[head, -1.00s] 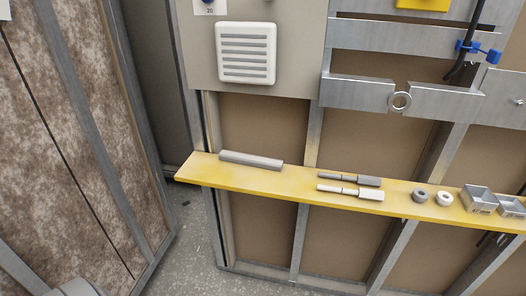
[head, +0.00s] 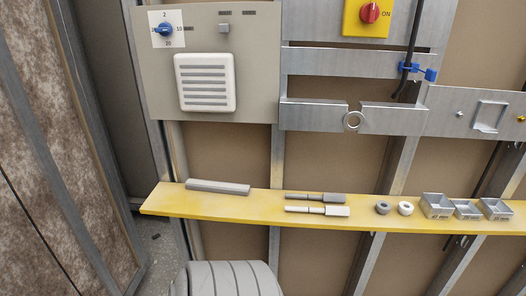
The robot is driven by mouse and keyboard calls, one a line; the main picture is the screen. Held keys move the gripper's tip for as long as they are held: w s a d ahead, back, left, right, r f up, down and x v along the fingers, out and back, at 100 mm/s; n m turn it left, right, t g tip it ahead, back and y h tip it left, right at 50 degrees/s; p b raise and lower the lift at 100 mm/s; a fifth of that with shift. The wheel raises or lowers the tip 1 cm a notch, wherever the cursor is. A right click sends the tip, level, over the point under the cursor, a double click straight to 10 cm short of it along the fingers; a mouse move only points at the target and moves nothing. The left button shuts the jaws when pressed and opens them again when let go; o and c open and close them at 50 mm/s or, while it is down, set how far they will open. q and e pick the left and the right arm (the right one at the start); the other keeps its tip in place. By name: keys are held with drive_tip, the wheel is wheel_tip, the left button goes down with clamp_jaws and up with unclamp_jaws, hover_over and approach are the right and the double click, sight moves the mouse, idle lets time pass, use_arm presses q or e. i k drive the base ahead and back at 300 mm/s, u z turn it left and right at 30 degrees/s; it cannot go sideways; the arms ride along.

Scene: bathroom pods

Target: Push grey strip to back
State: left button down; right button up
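The grey strip (head: 217,187) lies on the left part of the yellow shelf (head: 262,207). It runs lengthwise along the shelf, close to its back edge. It looks like a plain grey bar. Neither gripper shows in the head view. A ribbed grey rounded part (head: 228,279), which seems to be one of my arm links, rises at the bottom, in front of and below the shelf. Nothing touches the strip.
To the right on the shelf lie a dark-handled tool (head: 325,198), a white-handled tool (head: 325,210), a dark ring (head: 382,208), a white ring (head: 405,208) and several metal boxes (head: 437,206). A white vent (head: 206,82) is on the panel above.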

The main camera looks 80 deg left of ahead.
sight(192, 183)
drive_tip(key=z, duration=0.05)
drive_tip(key=i, duration=0.65)
drive_tip(key=u, duration=2.25)
